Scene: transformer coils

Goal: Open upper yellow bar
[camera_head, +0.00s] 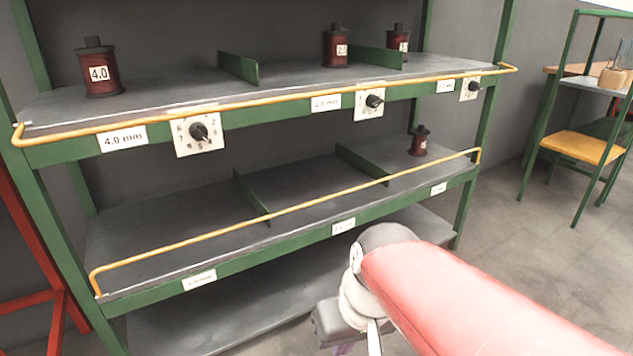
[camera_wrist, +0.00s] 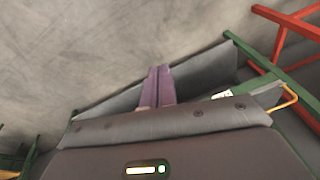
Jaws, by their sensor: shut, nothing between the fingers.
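The upper yellow bar (camera_head: 270,99) runs along the front of the upper shelf in the head view, from the left post to the right end. It lies at about the height of the shelf's front edge. The lower yellow bar (camera_head: 290,213) stands raised above the front edge of the lower shelf. My gripper (camera_wrist: 157,72) shows in the wrist view with its two purple fingers together and empty. In the head view my arm reaches in from the lower right, and its end is low in front of the rack, apart from the upper bar. The fingers are mostly hidden there.
Dark red coils stand on the upper shelf, such as the 4.0 coil (camera_head: 100,72), and one small coil (camera_head: 419,141) on the lower shelf. Dial plates (camera_head: 198,132) hang below the upper bar.

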